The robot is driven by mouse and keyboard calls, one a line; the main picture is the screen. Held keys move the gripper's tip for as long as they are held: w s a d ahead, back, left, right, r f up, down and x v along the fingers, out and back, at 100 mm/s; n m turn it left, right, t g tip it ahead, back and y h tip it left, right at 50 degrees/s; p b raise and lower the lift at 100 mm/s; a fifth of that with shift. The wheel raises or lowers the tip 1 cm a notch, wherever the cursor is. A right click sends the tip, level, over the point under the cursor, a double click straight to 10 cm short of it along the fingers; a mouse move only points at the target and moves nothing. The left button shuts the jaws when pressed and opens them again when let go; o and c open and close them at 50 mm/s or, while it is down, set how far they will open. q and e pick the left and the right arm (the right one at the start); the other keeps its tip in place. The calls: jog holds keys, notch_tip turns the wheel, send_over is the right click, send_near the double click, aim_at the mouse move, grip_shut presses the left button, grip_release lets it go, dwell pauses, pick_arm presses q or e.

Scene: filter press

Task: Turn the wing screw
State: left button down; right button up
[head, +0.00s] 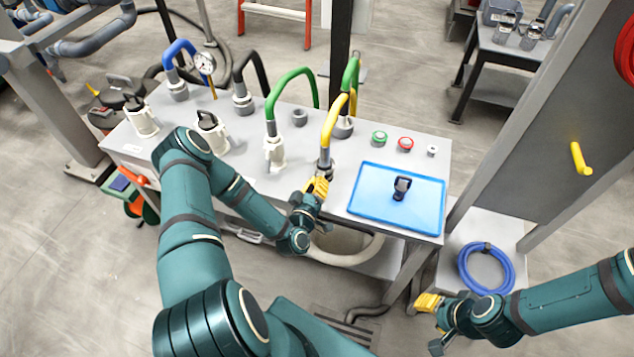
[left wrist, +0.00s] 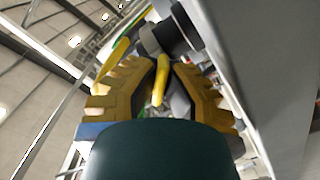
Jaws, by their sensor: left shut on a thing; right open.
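My left gripper (head: 316,187) is at the front edge of the grey bench, just below the grey fitting (head: 326,164) of the yellow hose. Its yellow ribbed fingers also show in the left wrist view (left wrist: 160,88), closed around a slim yellow piece (left wrist: 159,82), which looks like a wing of the wing screw. A dark grey cylinder (left wrist: 166,40) lies just beyond the fingertips. In the head view the screw is mostly hidden by the fingers. My right gripper (head: 427,322) is open and empty, low at the right, near the blue coiled hose.
The grey bench (head: 440,152) carries hose couplings, green (head: 379,138) and red (head: 405,144) buttons, and a blue tray (head: 425,190) holding a small dark object (head: 401,187). A coiled blue hose (head: 487,270) lies at the right. A pale hose (head: 340,259) runs below the bench.

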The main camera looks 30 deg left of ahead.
pick_arm(q)
jog(key=m, duration=0.6)
jog(key=shift+w+r+m, duration=0.1)
jog(key=shift+m, duration=0.2)
jog(key=m, duration=0.5)
jog(key=m+b, duration=0.1)
jog(key=m, duration=0.4)
jog(key=shift+m, duration=0.4)
jog(key=m+b, duration=0.1)
jog(key=m, duration=0.5)
jog(key=shift+b, duration=0.3)
jog(key=shift+a, duration=0.1)
jog(key=c, duration=1.4)
grip_release()
jog(key=shift+o, duration=0.2)
